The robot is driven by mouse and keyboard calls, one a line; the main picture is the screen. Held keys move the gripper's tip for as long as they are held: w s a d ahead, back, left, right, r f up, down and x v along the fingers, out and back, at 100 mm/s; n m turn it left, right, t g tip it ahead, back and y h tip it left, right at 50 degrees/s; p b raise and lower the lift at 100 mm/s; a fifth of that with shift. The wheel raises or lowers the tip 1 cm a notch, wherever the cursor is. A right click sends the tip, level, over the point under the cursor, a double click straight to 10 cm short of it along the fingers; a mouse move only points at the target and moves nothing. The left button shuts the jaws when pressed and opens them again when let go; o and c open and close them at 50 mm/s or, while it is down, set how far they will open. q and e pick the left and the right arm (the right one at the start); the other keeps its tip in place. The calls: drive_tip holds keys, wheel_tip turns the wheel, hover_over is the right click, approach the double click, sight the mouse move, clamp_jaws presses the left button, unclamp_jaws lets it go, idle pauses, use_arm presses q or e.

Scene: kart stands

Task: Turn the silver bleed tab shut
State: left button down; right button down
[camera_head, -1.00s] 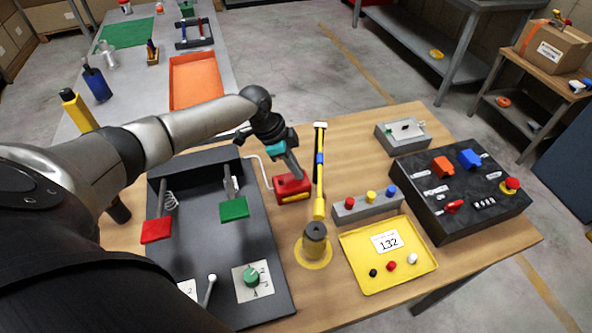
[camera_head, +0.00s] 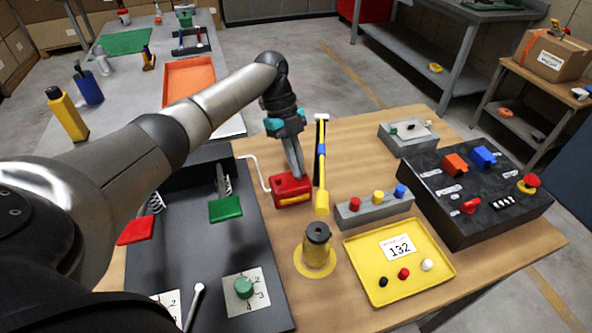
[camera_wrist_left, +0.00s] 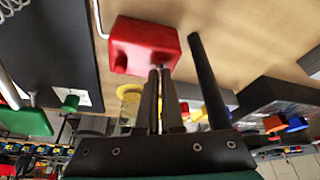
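The red block (camera_head: 292,189) with a white hose stands on the wooden table; it also shows in the left wrist view (camera_wrist_left: 144,46). I cannot make out a silver bleed tab; it may be hidden by the fingers. My left gripper (camera_head: 298,173) points down at the block's top from above. In the left wrist view its two fingers (camera_wrist_left: 160,72) are nearly together, their tips at the block's edge. Whether anything thin lies between them is hidden. My right gripper is not in view.
A yellow-handled tool (camera_head: 321,182) stands close right of the block. A grey button bar (camera_head: 375,209), a yellow tray (camera_head: 362,280) and a black switch box (camera_head: 455,218) lie further right. A black pedal board (camera_head: 190,255) is at left.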

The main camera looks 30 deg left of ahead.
use_arm(q)
drive_tip(key=shift+w+m+g+y+b, duration=0.1)
drive_tip(key=shift+m+g+y+b, duration=0.25)
drive_tip(key=shift+m+b, duration=0.6)
drive_tip(key=shift+m, duration=0.35)
drive_tip(key=c, duration=1.5)
unclamp_jaws()
drive_tip(key=o, duration=0.4)
drive_tip(key=shift+o, duration=0.2)
drive_tip(key=p+v, duration=0.2)
drive_tip(key=v, duration=1.3)
drive_tip(key=shift+w+r, duration=0.1)
drive_tip(key=shift+w, duration=0.05)
